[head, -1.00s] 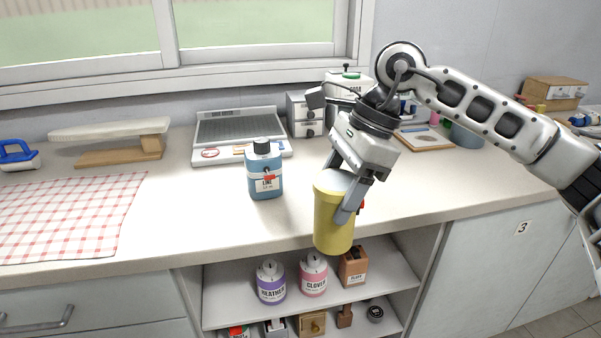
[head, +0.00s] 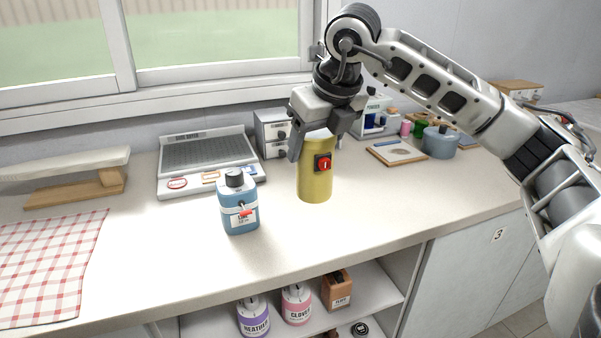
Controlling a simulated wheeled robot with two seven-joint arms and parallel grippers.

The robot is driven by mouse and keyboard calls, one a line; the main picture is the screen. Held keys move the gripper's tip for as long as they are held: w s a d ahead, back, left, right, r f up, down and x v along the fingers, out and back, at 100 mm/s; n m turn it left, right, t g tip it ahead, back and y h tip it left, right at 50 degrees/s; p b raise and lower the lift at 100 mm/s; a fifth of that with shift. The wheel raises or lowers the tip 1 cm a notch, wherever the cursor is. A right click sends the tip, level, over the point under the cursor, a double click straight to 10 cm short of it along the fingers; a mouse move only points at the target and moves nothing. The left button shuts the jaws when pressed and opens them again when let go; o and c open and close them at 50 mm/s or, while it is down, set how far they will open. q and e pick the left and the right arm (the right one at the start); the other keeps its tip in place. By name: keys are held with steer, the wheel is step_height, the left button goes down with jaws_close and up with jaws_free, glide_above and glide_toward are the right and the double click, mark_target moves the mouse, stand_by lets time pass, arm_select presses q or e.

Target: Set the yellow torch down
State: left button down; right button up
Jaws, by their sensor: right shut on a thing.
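The yellow torch (head: 314,185) is a yellow cylinder with a red switch on its side. It stands upright at the counter, right of the blue bottle. Its base appears at the level of the countertop (head: 400,200), but I cannot tell for sure whether it touches. My right gripper (head: 318,142) points down from above and is shut on the torch's upper end, one finger on each side. My left gripper is not in view.
A blue bottle (head: 239,210) with a dark cap stands close left of the torch. A grey board device (head: 207,160) and white drawers (head: 271,132) stand behind. A wooden tray (head: 397,152) and grey pot (head: 440,142) lie to the right. Front counter is clear.

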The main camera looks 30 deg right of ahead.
steer(key=w+d+f+p, duration=0.2)
steer(key=w+f, duration=0.4)
steer(key=f, duration=0.3)
steer(key=shift+w+f, duration=0.25)
steer(key=shift+f, duration=0.05)
steer(key=shift+f, duration=0.25)
steer(key=o, duration=1.2)
